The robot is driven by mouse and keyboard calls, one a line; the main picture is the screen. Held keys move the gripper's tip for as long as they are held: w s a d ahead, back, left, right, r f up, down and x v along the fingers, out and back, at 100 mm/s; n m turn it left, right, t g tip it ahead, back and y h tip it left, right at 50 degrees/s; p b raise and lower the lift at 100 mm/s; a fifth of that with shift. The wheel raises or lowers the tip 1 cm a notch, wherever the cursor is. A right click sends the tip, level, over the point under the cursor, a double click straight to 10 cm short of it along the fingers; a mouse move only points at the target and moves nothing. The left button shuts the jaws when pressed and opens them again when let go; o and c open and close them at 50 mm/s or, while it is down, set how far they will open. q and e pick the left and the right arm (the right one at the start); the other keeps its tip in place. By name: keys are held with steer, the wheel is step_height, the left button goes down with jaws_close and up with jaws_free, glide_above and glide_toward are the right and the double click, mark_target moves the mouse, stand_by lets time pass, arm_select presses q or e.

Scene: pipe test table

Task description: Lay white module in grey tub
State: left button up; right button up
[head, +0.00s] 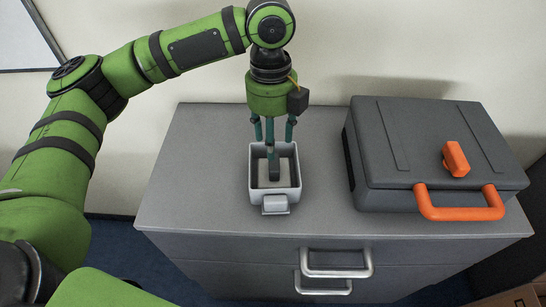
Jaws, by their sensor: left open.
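The grey tub (297,190) stands open on the cabinet top, left of the middle, with a small pale tab on its front side. My left gripper (273,148) points straight down over the tub, and its fingers are open. One dark fingertip reaches down inside the tub's walls. A pale patch shows around that fingertip in the tub; I cannot tell whether it is the white module or the tub's floor. The white module is not clearly visible anywhere else. My right gripper is not in view.
A dark grey toolbox (400,150) with an orange handle (460,211) and orange latch stands shut at the right. The grey cabinet (190,190) has drawers with metal handles (337,272) in front. Its top left of the tub is bare. A pale wall stands behind.

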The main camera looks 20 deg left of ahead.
arm_select(q)
step_height(320, 180, up, 4)
steer(key=shift+w+a+f, duration=0.1)
steer(key=shift+w+f, duration=0.05)
steer(key=shift+f, duration=0.05)
